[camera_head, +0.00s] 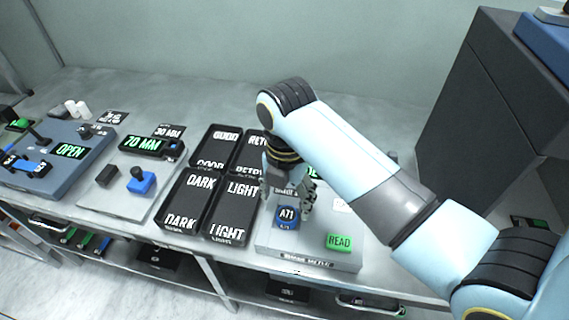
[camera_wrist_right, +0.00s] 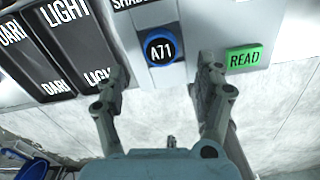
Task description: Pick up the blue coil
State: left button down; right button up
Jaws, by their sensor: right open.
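The blue coil (camera_head: 287,222) is a small round blue disc with a black face marked A71. It sits on the light grey shade meter (camera_head: 310,254), to the left of the green READ button (camera_head: 339,241). My right gripper (camera_head: 291,197) is open and empty, just above and behind the coil. In the right wrist view the coil (camera_wrist_right: 160,62) shows between the two spread fingers of the gripper (camera_wrist_right: 160,72), apart from both. My left gripper is not in view.
Black trays marked DARK (camera_head: 186,198), LIGHT (camera_head: 233,210) and GOOD (camera_head: 213,146) stand left of the meter. Further left is a grey unit with a 70 MM display (camera_head: 142,144) and a blue knob (camera_head: 142,181). A dark cabinet (camera_head: 480,95) rises at the right.

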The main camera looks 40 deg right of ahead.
aim_at(287, 214)
notch_tip(287, 214, down, 5)
jog(key=shift+s+d+r+p, duration=0.1)
jog(key=shift+r+p, duration=0.05)
jog(key=shift+p, duration=0.4)
jog(key=shift+f, duration=0.35)
jog(key=shift+c, duration=1.7)
jog(key=c, duration=0.4)
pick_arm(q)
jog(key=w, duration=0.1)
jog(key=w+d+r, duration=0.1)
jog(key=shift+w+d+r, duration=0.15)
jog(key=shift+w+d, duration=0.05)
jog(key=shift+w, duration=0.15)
pick_arm(e)
jog(key=c, duration=0.6)
